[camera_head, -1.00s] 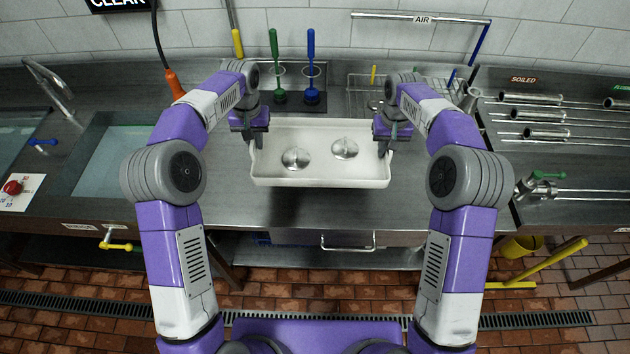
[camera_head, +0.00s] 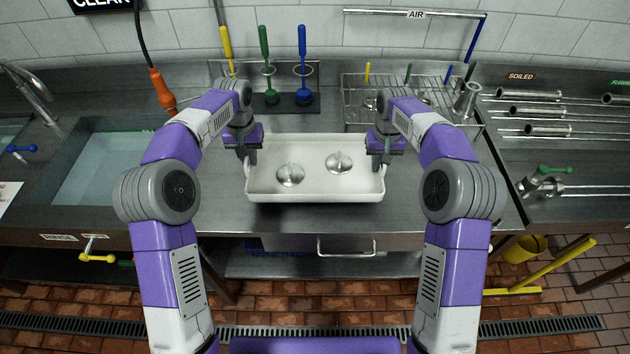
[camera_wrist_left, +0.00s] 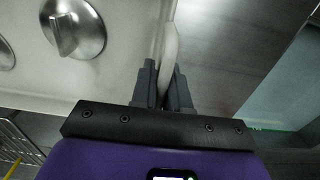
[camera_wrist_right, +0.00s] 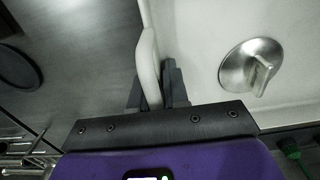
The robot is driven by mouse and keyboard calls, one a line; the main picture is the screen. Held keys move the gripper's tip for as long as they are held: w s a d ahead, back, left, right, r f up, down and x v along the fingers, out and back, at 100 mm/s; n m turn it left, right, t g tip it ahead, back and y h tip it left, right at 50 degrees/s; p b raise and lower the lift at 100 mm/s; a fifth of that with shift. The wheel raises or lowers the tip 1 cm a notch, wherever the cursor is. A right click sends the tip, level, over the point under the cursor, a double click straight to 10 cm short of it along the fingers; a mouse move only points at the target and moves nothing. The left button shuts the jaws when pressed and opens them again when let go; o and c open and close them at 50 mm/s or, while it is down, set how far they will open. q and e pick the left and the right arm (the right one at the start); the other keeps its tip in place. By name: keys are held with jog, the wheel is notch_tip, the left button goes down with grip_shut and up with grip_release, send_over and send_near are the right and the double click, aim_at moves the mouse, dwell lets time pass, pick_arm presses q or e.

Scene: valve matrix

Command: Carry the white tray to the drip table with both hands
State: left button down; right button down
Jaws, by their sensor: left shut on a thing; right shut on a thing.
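The white tray (camera_head: 315,196) is a shallow rectangular pan over the steel counter in the head view. Two round metal parts with upright fins, a left one (camera_head: 290,175) and a right one (camera_head: 339,162), lie in it. My left gripper (camera_head: 248,160) is shut on the tray's left wall; the left wrist view shows the pale rim (camera_wrist_left: 170,50) between its fingers. My right gripper (camera_head: 380,162) is shut on the right wall, with the rim (camera_wrist_right: 148,60) between its fingers. The tray looks about level. I cannot tell how high its underside is above the counter.
A wire rack (camera_head: 365,105) and a stand with green and blue brushes (camera_head: 285,102) are behind the tray. A sink (camera_head: 105,165) is at left. A section marked SOILED (camera_head: 521,76) holds metal tubes at right. Bare counter (camera_head: 440,200) lies right of the tray.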

aim_at(252, 170)
pick_arm(q)
jog(key=shift+f, duration=0.2)
pick_arm(e)
jog(key=shift+f, duration=0.2)
